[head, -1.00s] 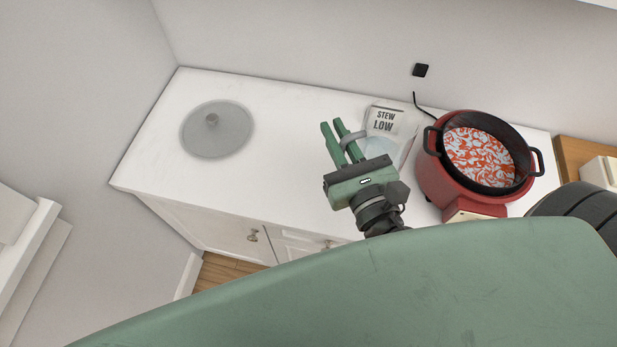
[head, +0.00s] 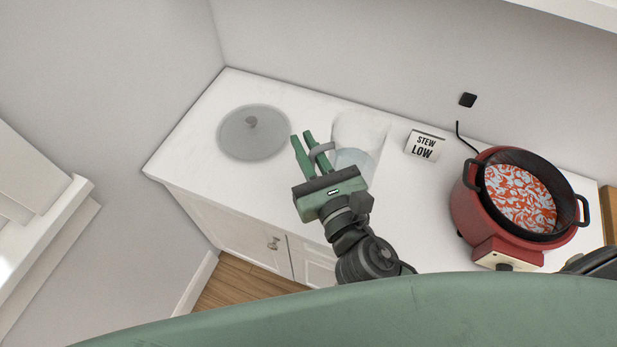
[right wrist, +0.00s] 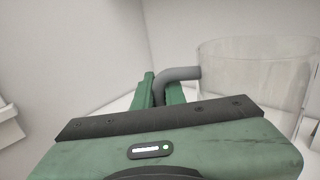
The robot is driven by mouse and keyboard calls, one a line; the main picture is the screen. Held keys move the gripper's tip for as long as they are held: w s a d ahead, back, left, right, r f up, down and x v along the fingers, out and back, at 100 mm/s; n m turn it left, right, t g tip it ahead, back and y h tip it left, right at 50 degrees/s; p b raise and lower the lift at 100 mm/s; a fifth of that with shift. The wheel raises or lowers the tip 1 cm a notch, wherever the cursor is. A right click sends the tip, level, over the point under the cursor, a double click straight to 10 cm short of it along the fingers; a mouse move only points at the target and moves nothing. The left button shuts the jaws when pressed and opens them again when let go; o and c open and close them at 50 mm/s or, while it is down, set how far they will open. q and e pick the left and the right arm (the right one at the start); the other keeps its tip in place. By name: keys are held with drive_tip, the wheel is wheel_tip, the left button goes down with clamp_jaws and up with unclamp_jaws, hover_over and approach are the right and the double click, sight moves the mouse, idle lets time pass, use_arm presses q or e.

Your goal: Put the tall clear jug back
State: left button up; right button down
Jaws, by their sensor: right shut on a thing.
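The tall clear jug (head: 362,138) is over the white counter in the head view, with pale bluish liquid or base low in it. Its grey handle (head: 322,149) points left, toward my right gripper. My right gripper (head: 303,142) is shut on that handle. In the right wrist view the grey handle (right wrist: 182,74) runs between the green fingers (right wrist: 160,92), and the jug's clear wall (right wrist: 258,75) is at the right. I cannot tell whether the jug's bottom touches the counter. My left gripper is not in view.
A glass lid (head: 253,133) lies on the counter (head: 205,165) to the left. A "STEW LOW" card (head: 425,145) stands right of the jug. A red cooker (head: 475,215) with a black pot of red-and-white contents is further right.

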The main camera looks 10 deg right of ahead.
wheel_tip(320, 180, down, 9)
drive_tip(key=b, duration=0.3)
drive_tip(key=c, duration=1.9)
unclamp_jaws()
drive_tip(key=shift+f, duration=0.15)
drive_tip(key=o, duration=0.4)
